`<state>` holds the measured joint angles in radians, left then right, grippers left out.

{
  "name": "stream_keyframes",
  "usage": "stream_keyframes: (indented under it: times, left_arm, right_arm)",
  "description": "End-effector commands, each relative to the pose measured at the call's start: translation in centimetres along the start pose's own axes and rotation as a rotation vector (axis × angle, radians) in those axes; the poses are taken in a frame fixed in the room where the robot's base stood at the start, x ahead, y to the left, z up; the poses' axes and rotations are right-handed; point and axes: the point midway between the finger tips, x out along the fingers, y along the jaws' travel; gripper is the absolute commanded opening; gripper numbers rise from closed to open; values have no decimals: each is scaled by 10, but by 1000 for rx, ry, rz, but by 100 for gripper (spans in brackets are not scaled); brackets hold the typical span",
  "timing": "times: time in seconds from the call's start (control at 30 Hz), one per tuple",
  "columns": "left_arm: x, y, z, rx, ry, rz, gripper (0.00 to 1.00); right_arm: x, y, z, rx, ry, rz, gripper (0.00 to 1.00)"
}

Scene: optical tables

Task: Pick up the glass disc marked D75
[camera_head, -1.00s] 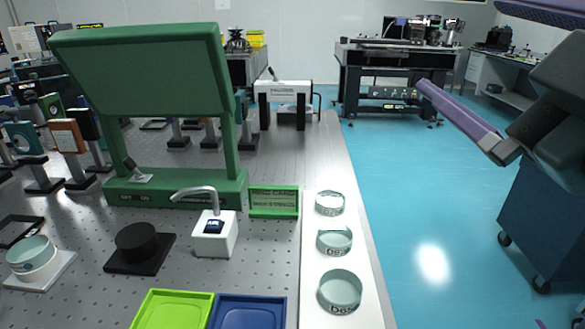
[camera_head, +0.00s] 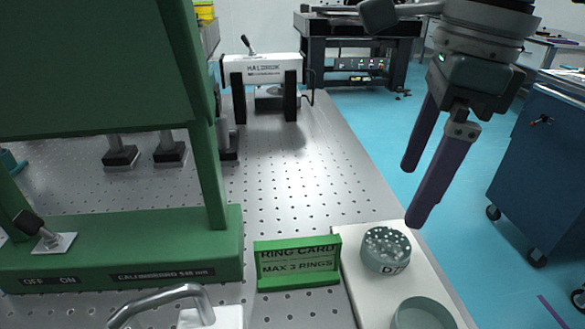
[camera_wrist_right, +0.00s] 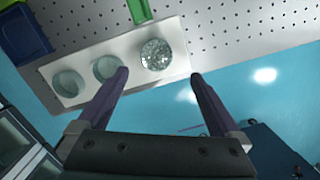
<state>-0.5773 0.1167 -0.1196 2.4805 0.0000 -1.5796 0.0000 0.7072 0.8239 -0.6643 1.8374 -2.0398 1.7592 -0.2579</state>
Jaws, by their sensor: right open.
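A round glass disc (camera_head: 386,250) with a speckled, sparkling top sits at the far end of a white strip. Its side mark starts with D and looks like D7; the rest is unclear. It also shows in the right wrist view (camera_wrist_right: 156,54). My right gripper (camera_head: 413,195) is open and empty, its purple fingers pointing down above and beside the far end of the strip. In the right wrist view the fingertips (camera_wrist_right: 159,75) lie either side of the speckled disc, apart from it. My left gripper is not in view.
Two more glass discs (camera_wrist_right: 106,67) (camera_wrist_right: 68,83) sit on the white strip (camera_wrist_right: 185,62). A green ring card (camera_head: 298,262) stands left of the strip. A large green frame (camera_head: 120,245) fills the left. Blue floor lies right of the perforated table (camera_head: 300,170).

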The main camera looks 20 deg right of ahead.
Motion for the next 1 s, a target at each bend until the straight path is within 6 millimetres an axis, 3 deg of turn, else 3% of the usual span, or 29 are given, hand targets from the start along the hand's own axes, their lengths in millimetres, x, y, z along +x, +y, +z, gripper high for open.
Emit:
stream_keyframes:
  times: [0.1, 0.37, 0.6, 0.9, 1.0]
  left_arm:
    - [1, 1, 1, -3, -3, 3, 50]
    - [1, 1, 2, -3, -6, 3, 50]
    - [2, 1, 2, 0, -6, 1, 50]
    - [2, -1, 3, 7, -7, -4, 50]
    - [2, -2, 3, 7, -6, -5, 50]
  right_arm:
    - [21, 2, 0, 0, 2, 6, 100]
    - [47, 3, 1, 0, -1, 8, 100]
    - [84, 4, 1, 0, -2, 7, 100]
    - [89, 3, 1, -2, -3, 4, 100]
    - [89, 3, 1, -2, -3, 4, 89]
